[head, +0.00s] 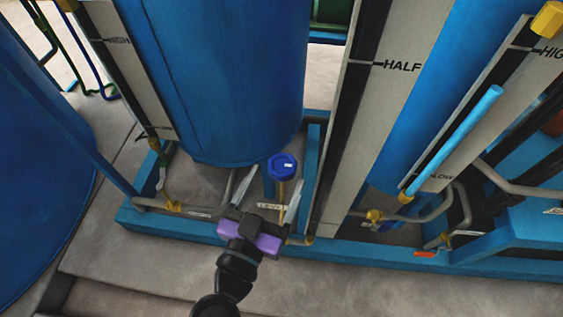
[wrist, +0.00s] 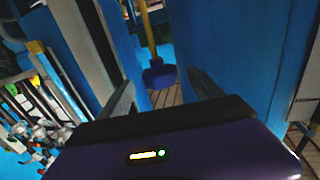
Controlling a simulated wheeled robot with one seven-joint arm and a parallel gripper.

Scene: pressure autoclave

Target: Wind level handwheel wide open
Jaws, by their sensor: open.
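A small blue handwheel (head: 283,166) sits on top of a brass stem at the foot of the blue tank, in the middle of the head view. It also shows in the wrist view (wrist: 159,75), ahead of the fingers. My gripper (head: 268,195) has a purple body and two grey fingers spread apart. The handwheel lies near the gap between the fingertips, and I see no contact. A small label (head: 272,206) by the stem is partly hidden; I cannot read it.
A blue tank (head: 225,80) stands behind the handwheel. Upright gauge boards marked HIGH (head: 128,60) and HALF (head: 372,95) flank it. A blue base frame (head: 400,258) with pipes and brass valves (head: 375,215) runs along the floor. The floor in front (head: 130,270) is clear.

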